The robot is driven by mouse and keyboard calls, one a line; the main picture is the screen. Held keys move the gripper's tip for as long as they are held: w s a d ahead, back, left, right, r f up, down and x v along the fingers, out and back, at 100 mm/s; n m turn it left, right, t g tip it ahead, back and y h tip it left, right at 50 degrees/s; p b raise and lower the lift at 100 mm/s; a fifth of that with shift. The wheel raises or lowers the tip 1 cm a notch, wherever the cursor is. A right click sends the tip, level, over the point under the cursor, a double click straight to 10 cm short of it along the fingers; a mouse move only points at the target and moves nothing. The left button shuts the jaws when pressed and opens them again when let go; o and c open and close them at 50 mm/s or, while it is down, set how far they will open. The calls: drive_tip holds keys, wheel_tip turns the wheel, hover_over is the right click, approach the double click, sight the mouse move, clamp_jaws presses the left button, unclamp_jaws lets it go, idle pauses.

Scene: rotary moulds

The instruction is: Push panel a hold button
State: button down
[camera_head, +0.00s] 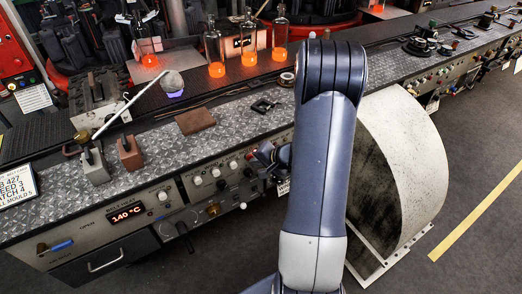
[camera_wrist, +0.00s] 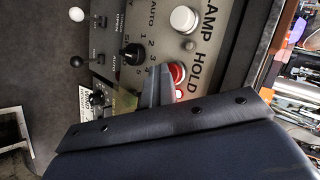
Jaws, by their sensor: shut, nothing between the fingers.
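In the wrist view the panel (camera_wrist: 215,48) shows sideways, with lettering that reads "LAMP" and "HOLD". A red button (camera_wrist: 177,73) sits beside the word HOLD, and a white button (camera_wrist: 183,19) sits beside LAMP. My gripper (camera_wrist: 160,72) is shut and empty, its fingertips just left of the red button and partly overlapping it in the picture. I cannot tell whether they touch it. In the head view my gripper (camera_head: 272,158) is in front of the bench's control face, and my arm hides part of that face.
Black selector knobs (camera_wrist: 132,54) lie left of the buttons. The bench (camera_head: 232,128) carries a brown block (camera_head: 195,121) and glowing bottles (camera_head: 216,55). A curved metal guard (camera_head: 405,160) stands right of my arm. Floor is clear at the lower right.

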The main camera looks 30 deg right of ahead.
drive_tip(key=shift+w+b, duration=0.25)
drive_tip(key=shift+b, duration=0.1)
drive_tip(key=shift+w+r, duration=0.1)
drive_tip(key=shift+w, duration=0.1)
idle(0.5)
drive_tip(key=shift+s+b, duration=0.1)
drive_tip(key=shift+b, duration=0.65)
drive_tip(key=shift+s, duration=0.1)
drive_tip(key=s+b, duration=0.2)
drive_tip(key=s, duration=0.4)
drive_tip(key=shift+b, duration=0.4)
